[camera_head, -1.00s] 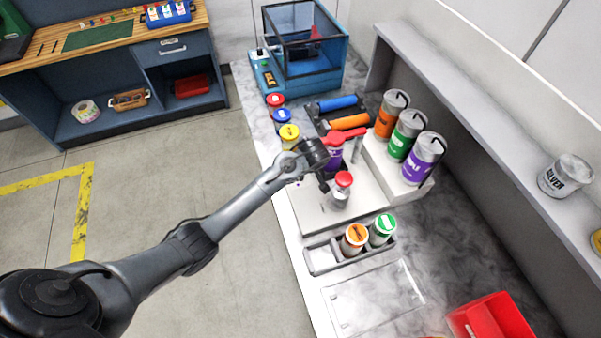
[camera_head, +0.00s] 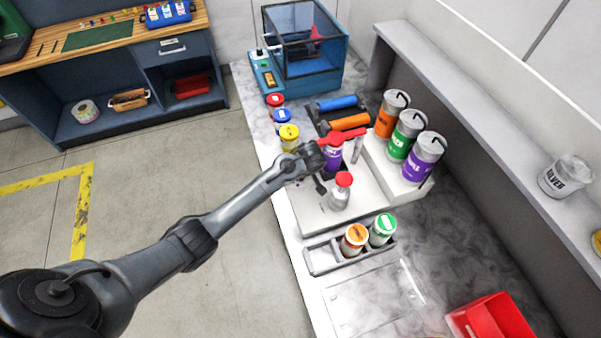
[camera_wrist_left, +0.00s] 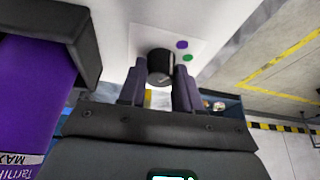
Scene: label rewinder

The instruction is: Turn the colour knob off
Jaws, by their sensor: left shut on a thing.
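The colour knob (camera_wrist_left: 160,67) is a dark round knob on a white panel (camera_wrist_left: 205,25). A purple dot and a green dot show beside it in the left wrist view. My left gripper (camera_wrist_left: 160,80) has its two fingers on either side of the knob and is shut on it. In the head view my left gripper (camera_head: 313,157) is at the near left side of the white dispenser machine (camera_head: 355,205) and hides the knob there. I cannot read the knob's setting. My right gripper is not in view.
A purple container (camera_wrist_left: 35,95) is close beside the gripper. A red-capped bottle (camera_head: 340,190) stands on the machine. Orange, green and purple cans (camera_head: 422,158) stand behind. A rack (camera_head: 322,262) holds orange-lidded and green-lidded jars. A red bin (camera_head: 490,318) is at the front right.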

